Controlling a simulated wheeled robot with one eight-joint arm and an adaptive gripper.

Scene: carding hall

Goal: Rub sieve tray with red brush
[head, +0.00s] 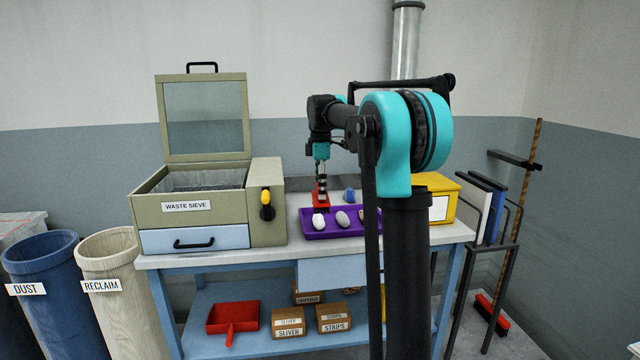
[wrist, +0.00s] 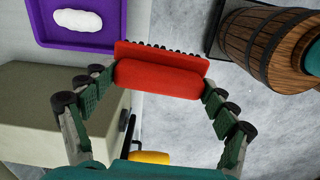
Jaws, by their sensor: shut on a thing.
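Whether the brush touches the purple tray is unclear. The sieve tray (head: 205,181) shows as dark mesh inside the olive waste sieve box (head: 165,212) to the left of my gripper. The box's windowed lid (head: 203,115) stands open. The mesh is partly hidden by the box's front wall.
A yellow crank knob (head: 266,196) sticks out from the sieve's side. A yellow box (head: 437,184) stands at the bench's right. A wooden barrel (wrist: 265,45) shows in the wrist view. Bins stand left of the bench.

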